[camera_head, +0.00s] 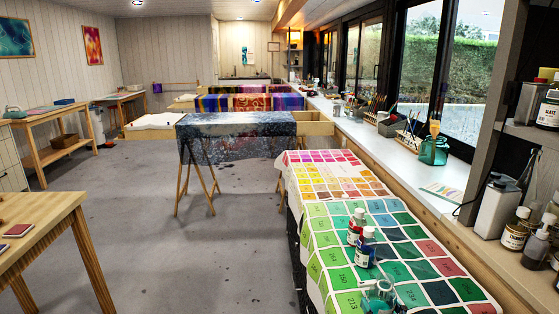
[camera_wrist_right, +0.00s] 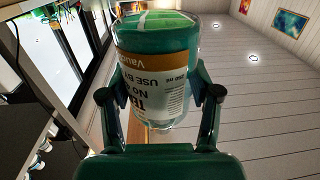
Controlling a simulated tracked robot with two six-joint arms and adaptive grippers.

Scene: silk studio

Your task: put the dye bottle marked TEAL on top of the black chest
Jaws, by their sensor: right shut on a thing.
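In the right wrist view a teal bottle (camera_wrist_right: 158,75) fills the space between the fingers of my right gripper (camera_wrist_right: 160,100). It appears upside down in that view. Its white label with an ochre band shows the letters "TE", and the rest of the word is hidden. My right gripper is shut on it; it shows at the bottom of the head view (camera_head: 380,291). I cannot make out a black chest for certain. My left gripper is out of view.
A red-labelled bottle (camera_head: 356,226) stands on the numbered colour chart (camera_head: 320,254). A windowsill on the right holds a green jar (camera_head: 434,150), and more bottles (camera_head: 517,228) stand at far right. A wooden table (camera_head: 45,235) is at left. The middle floor is clear.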

